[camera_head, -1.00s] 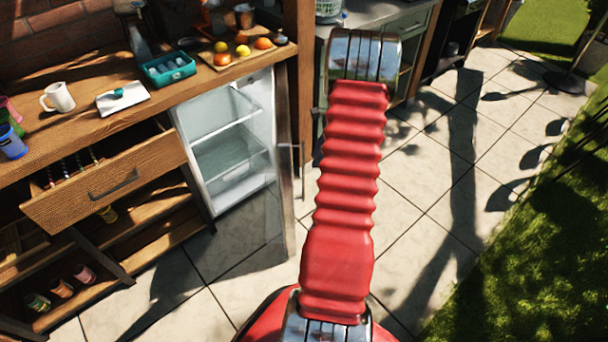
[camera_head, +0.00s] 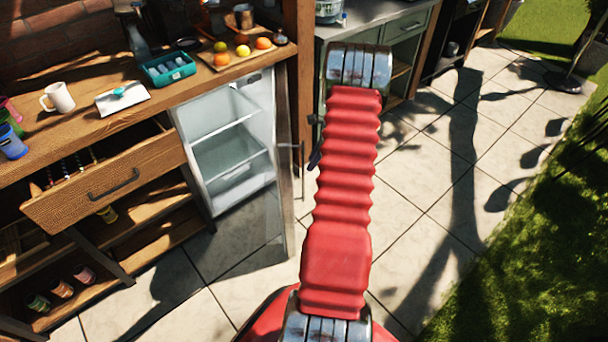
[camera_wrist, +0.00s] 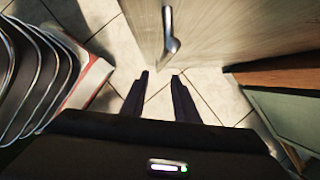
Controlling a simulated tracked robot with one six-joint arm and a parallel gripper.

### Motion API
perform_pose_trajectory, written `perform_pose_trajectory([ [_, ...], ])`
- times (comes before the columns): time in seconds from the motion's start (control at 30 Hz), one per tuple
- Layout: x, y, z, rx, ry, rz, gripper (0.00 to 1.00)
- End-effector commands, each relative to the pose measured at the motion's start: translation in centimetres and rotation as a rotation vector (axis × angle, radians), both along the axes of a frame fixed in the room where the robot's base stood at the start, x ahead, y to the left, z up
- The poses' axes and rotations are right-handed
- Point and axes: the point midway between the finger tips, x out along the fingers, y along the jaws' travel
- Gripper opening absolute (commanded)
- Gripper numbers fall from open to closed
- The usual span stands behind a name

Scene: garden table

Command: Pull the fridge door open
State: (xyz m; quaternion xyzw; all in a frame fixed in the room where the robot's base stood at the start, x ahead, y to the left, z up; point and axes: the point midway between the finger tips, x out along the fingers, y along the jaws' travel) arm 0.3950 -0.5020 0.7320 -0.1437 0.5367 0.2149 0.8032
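The fridge (camera_head: 232,135) under the wooden counter stands open, with its shelves in view. The door handle (camera_head: 299,160) is a thin upright bar on the door's outer side, facing my arm. In the wrist view the pale door (camera_wrist: 225,35) fills the top, and its metal handle (camera_wrist: 170,38) lies just past my fingertips. My gripper (camera_wrist: 160,76) is open, its two dark fingers apart with only floor tiles between them. In the head view my arm hides most of it.
An open drawer (camera_head: 115,185) sticks out left of the fridge. A wooden post (camera_head: 303,90) and a green cabinet (camera_head: 405,55) stand to the right. The tiled floor (camera_head: 440,200) right of my arm is clear, with grass (camera_head: 530,260) beyond.

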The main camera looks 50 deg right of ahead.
Motion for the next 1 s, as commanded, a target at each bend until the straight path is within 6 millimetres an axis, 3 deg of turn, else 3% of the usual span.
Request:
perform_pose_trajectory([
  [0.5, 2.6, 1.6, -7.3, 0.002, 0.001, 0.001, 0.28],
  [0.7, 3.1, 1.8, -8.6, 0.001, 0.0, 0.0, 0.28],
  [1.0, 3.1, 1.8, -8.7, 0.0, 0.0, 0.0, 0.28],
])
